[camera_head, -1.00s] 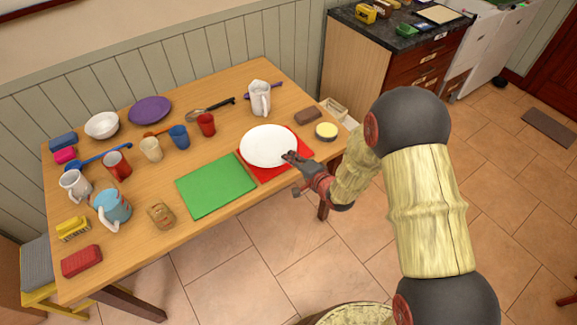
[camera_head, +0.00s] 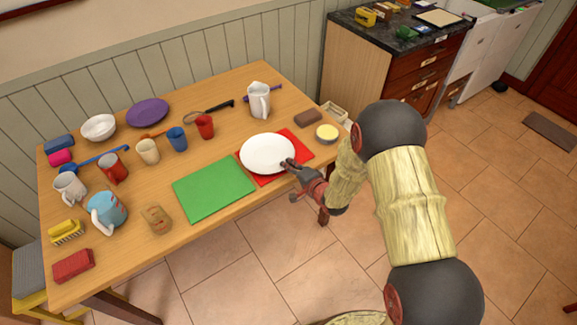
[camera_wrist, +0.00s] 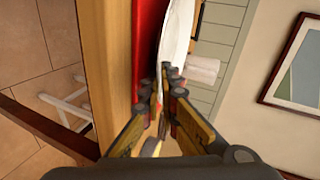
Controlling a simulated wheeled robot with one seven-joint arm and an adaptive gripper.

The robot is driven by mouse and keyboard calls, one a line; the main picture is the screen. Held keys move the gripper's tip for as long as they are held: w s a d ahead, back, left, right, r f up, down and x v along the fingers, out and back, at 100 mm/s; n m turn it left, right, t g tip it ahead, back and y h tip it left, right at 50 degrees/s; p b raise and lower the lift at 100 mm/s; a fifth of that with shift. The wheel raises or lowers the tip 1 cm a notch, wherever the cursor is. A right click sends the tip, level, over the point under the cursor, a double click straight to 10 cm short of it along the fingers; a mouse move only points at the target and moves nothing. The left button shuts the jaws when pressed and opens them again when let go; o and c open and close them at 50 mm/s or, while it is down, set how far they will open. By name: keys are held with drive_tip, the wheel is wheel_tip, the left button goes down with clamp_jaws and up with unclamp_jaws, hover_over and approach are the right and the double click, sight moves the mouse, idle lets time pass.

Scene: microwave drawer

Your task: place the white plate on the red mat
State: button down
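The white plate (camera_head: 268,153) is over the red mat (camera_head: 298,143), near the table's front right edge, and covers much of it. Red shows along the plate's right and front sides. My gripper (camera_head: 288,165) is at the plate's front right rim. In the wrist view, the plate (camera_wrist: 179,35) is seen nearly edge-on between the two fingertips (camera_wrist: 160,88), which appear closed on its rim. The red mat (camera_wrist: 149,40) lies close beneath it. I cannot tell whether the plate touches the mat.
A green mat (camera_head: 213,189) lies left of the red mat. A brown block (camera_head: 308,118) and a yellow-topped round tin (camera_head: 327,132) are behind and to the right. A white pitcher (camera_head: 259,100) stands behind the plate. Cups and a purple plate (camera_head: 148,112) occupy the left and back.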

drive_tip(key=c, duration=2.3)
unclamp_jaws()
drive_tip(key=shift+f, duration=0.1)
